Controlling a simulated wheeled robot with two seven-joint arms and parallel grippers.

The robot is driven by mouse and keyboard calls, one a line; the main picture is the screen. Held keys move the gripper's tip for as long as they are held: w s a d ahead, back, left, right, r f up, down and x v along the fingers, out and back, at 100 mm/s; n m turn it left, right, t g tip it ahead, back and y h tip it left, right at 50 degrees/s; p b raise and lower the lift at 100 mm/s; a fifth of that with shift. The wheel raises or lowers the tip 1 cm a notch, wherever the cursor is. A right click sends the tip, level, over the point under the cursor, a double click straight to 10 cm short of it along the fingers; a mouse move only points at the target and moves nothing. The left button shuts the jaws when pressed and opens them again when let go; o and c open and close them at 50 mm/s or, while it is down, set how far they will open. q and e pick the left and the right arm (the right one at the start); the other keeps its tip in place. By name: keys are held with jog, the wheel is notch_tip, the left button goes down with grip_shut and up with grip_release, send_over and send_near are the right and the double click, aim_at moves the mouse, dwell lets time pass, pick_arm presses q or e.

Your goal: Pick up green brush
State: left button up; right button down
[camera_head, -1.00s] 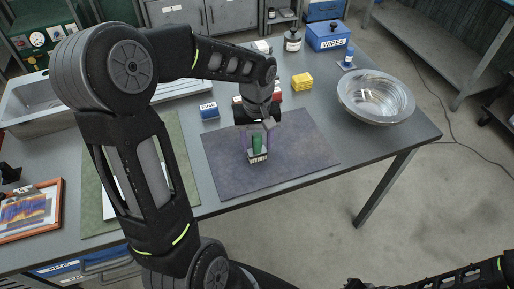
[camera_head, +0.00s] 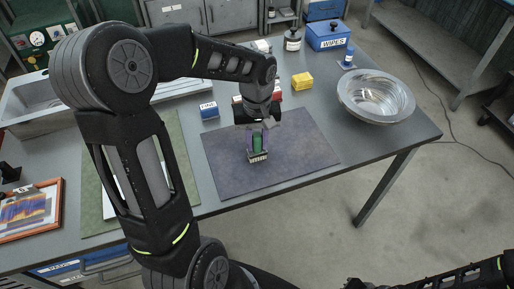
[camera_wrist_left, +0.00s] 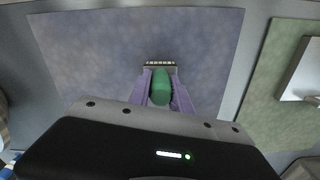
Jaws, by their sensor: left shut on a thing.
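The green brush (camera_head: 257,142) has a green handle and a pale bristle head at its near end. It is over the purple-grey mat (camera_head: 305,150); I cannot tell whether the bristles touch the mat. My left gripper (camera_head: 258,140) has its purple fingers shut on the handle, one on each side. In the left wrist view the green brush (camera_wrist_left: 160,88) sits between the two purple fingers (camera_wrist_left: 159,92), with the bristle head showing beyond them. My right gripper is not clearly in view; only part of my right arm shows at the lower right.
A steel bowl (camera_head: 376,96) stands at the table's right. A yellow block (camera_head: 302,81), a blue FINE box (camera_head: 209,110) and a blue WIPES box (camera_head: 334,36) are behind the mat. A green mat (camera_head: 179,165) lies left. The purple-grey mat's right part is clear.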

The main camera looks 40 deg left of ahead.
pick_arm(q)
jog(key=shift+r, duration=0.15)
grip_shut()
notch_tip(320, 180, up, 10)
jog(key=shift+f+b, duration=0.1)
jog(key=shift+b, duration=0.25)
dwell(0.6)
